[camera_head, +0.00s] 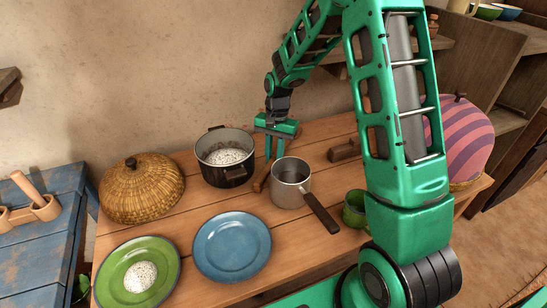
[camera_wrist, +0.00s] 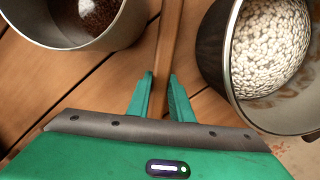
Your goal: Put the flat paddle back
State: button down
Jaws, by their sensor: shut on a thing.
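My gripper (camera_head: 275,152) is shut on a wooden paddle (camera_head: 261,180), between the black pot and the steel saucepan. In the wrist view my gripper's two green fingers (camera_wrist: 160,84) stand on either side of the paddle's narrow wooden shaft (camera_wrist: 171,30). The paddle's far end is out of the wrist view, and my gripper and the pots partly hide it in the head view. I cannot tell whether the paddle touches the table.
The black pot (camera_head: 229,174) holds pale speckled beans. The steel saucepan (camera_head: 288,192) has its handle toward the front right. A basket dome (camera_head: 140,198), green plate (camera_head: 113,278), blue plate (camera_head: 205,261) and wooden block (camera_head: 343,151) surround them. A wooden rack (camera_head: 47,209) sits on the blue table.

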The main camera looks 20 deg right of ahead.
jog(key=shift+f, duration=0.1)
jog(key=c, duration=1.5)
grip_release()
